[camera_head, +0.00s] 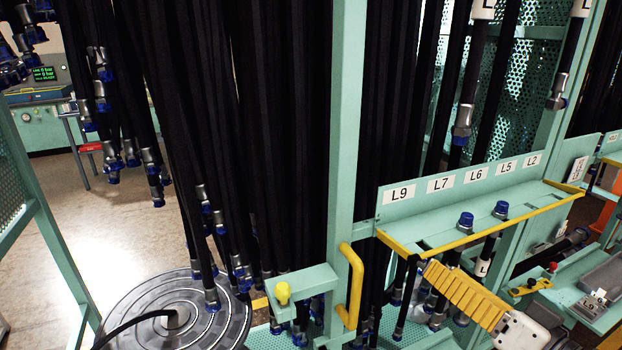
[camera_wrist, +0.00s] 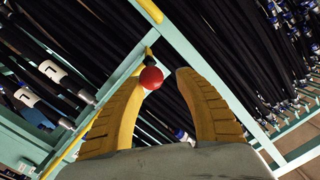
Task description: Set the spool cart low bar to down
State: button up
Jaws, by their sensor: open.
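My gripper (camera_head: 430,270) reaches in from the lower right in the head view, with its yellow ribbed fingers pointing up-left below the shelf with L labels. In the wrist view my gripper (camera_wrist: 165,75) is open. A red ball knob (camera_wrist: 151,78) on a short dark stem shows between the fingers, close to the left fingertip; contact cannot be told. A mint frame with yellow edging (camera_wrist: 150,10) lies beyond it. The dark grey spool disc (camera_head: 175,315) is at the lower left of the head view. I cannot tell which part is the cart's low bar.
Black hoses (camera_head: 265,130) with blue-capped ends hang densely across the middle. A mint post (camera_head: 347,120) with a yellow handle (camera_head: 352,285) stands left of my gripper. A yellow knob (camera_head: 283,293) sits on a mint bracket. Yellow edging (camera_head: 480,235) runs along the labelled shelf. Open floor shows at left.

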jog(key=shift+r, duration=2.7)
jog(key=shift+s, duration=0.1)
